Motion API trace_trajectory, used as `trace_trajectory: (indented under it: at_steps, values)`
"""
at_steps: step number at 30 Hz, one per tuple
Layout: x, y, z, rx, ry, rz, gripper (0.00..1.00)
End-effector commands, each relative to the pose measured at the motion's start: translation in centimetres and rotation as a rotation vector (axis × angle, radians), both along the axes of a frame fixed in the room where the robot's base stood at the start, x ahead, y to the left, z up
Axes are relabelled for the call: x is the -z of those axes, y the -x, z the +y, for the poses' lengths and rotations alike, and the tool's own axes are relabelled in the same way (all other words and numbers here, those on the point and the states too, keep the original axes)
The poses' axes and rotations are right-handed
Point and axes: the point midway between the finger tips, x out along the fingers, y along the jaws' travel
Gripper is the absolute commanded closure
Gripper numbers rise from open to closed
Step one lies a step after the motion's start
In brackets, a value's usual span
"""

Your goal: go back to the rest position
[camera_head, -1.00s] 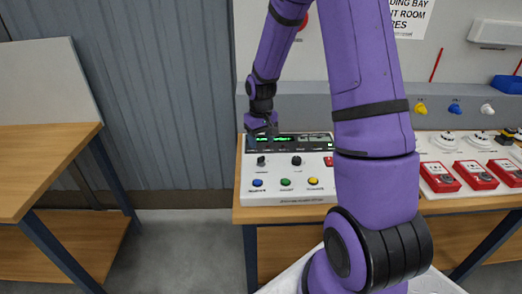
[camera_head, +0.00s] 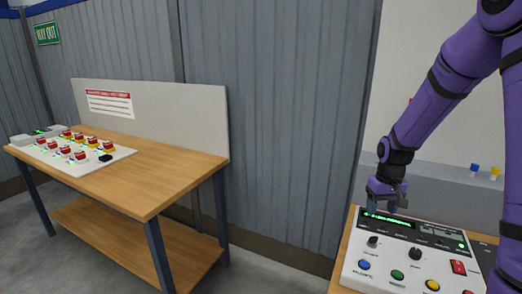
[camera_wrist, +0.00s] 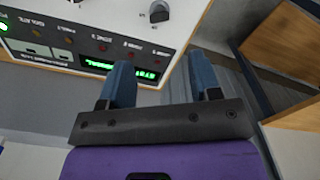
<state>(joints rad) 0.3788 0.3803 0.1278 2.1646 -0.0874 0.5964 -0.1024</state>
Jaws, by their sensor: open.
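My gripper (camera_head: 386,207) is at the right in the head view, above the back left part of a white control panel (camera_head: 362,282). In the wrist view my gripper (camera_wrist: 165,85) shows two blue fingers spread apart with nothing between them. The panel (camera_wrist: 140,20) lies beyond the fingers, with its green lit display (camera_wrist: 122,68) partly hidden behind the left finger. My purple arm reaches down from the upper right. I cannot tell how far the fingertips are from the panel.
A wooden table (camera_head: 150,190) at the left bears a white board with several red-topped buttons (camera_head: 75,150). A grey corrugated wall (camera_head: 270,120) stands behind. Floor shows between the tables. Blue and yellow knobs (camera_head: 474,167) sit on the grey ledge at right.

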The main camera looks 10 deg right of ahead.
Motion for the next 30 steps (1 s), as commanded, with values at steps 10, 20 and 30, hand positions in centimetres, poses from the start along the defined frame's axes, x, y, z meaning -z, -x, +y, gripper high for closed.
trace_trajectory:
  at_steps: [10, 20, 30]
  values:
    - [-8.8, 3.3, 3.5, -0.021, 0.047, -0.093, 0.43]
    - [-16.6, 9.2, 7.3, -0.037, 0.071, -0.202, 0.43]
    - [-21.8, 16.7, 10.5, -0.056, 0.065, -0.32, 0.43]
